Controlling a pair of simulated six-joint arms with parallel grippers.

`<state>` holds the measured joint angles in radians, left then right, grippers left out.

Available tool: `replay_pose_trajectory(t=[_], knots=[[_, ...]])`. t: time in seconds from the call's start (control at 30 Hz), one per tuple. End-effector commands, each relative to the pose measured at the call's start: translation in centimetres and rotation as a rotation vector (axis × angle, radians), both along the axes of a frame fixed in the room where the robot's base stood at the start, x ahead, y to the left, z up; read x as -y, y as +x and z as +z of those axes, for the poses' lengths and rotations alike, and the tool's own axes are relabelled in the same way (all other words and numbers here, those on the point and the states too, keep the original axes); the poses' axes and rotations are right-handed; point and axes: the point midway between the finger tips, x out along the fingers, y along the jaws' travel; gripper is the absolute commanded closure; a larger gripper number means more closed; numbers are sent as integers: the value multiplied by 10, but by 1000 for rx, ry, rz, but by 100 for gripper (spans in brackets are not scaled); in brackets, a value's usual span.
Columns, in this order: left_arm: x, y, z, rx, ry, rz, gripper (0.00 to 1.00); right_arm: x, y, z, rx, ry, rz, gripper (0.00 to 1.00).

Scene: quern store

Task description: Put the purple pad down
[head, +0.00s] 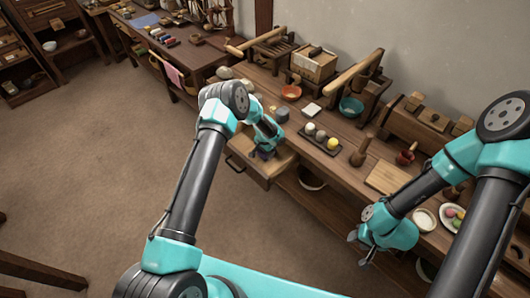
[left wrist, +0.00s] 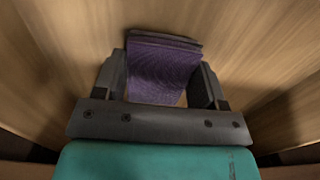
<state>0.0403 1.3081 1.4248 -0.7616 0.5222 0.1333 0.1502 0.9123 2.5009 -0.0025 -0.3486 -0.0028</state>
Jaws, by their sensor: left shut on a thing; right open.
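The purple pad (left wrist: 162,68) shows in the left wrist view between the two dark fingers of my left gripper (left wrist: 160,84), which is shut on it. Pale wood surrounds the pad there. In the head view my left gripper (head: 263,154) is low over the pulled-out drawer (head: 275,168) at the counter's front, with its fingers down at the drawer. The pad is mostly hidden in that view, and I cannot tell whether it touches the drawer floor. My right gripper (head: 360,249) is open and empty in front of the counter, to the right.
The counter holds a dark tray (head: 322,142) with several round things, a red bowl (head: 291,92), a teal bowl (head: 351,106), a wooden board (head: 386,178) and a white plate (head: 451,222). Free brown floor (head: 100,160) lies to the left.

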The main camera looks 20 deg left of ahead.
Motion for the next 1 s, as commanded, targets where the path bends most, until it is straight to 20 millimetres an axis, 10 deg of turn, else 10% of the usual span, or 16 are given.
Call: replay_pose_trajectory(t=[0.23, 0.27, 0.5, 1.0], knots=[[0, 0, -3, -1, 0, -1, 61, 0, 0, 0, 0, 0, 0, 57], [0, 0, -3, -1, 0, -1, 32, 0, 0, 0, 0, 0, 0, 57], [0, 0, -3, -1, 0, -1, 10, 0, 0, 0, 0, 0, 0, 57], [1, 0, 15, 1, 0, -3, 10, 0, 0, 0, 0, 0, 0, 57]])
